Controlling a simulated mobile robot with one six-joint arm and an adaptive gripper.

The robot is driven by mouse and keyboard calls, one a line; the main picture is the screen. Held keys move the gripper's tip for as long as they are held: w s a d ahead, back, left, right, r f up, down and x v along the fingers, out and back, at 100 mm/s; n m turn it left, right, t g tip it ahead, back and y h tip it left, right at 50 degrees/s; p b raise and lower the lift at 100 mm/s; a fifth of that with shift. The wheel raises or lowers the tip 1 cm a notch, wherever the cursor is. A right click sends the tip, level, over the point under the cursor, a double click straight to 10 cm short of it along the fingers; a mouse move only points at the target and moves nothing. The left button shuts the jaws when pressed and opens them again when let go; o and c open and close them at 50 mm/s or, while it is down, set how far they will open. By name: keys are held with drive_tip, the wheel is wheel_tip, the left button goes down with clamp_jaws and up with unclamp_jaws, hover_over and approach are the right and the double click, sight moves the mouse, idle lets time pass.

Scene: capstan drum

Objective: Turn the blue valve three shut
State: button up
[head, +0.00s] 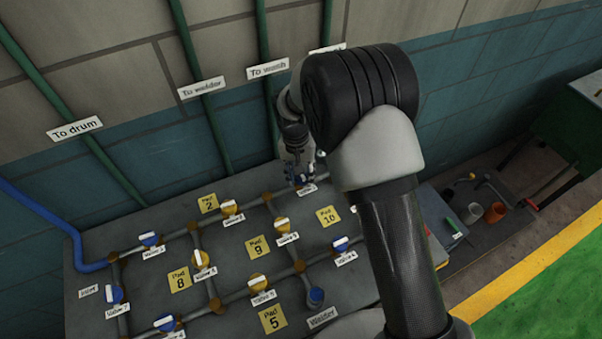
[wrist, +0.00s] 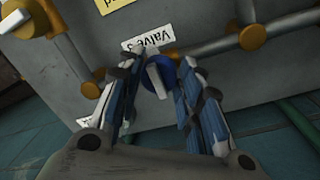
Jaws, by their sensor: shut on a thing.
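The blue valve (wrist: 162,74) has a round blue body with a white bar handle across it. In the wrist view it sits between my fingers beside an upside-down label (wrist: 147,38) that seems to read "Valve 3". My gripper (wrist: 160,80) is shut on the valve, with one finger on each side of it. The handle points roughly along the fingers. In the head view my gripper (head: 303,180) is at the back right of the pipe board, and it mostly hides the valve there.
The grey pipe board (head: 165,280) carries brown pipes, yellow pad tags and several other blue and yellow valves with white handles. Green pipes (head: 200,90) rise along the wall behind. Cups and tools (head: 485,212) lie to the right. My arm hides part of the board's right side.

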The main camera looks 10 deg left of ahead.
sight(298, 177)
drive_tip(key=o, duration=1.1)
drive_tip(key=shift+c, duration=0.2)
drive_tip(key=shift+r, duration=0.1)
wheel_tip(298, 177, up, 12)
drive_tip(key=a, duration=0.1)
drive_tip(key=shift+s+f, duration=0.15)
drive_tip(key=shift+f, duration=0.05)
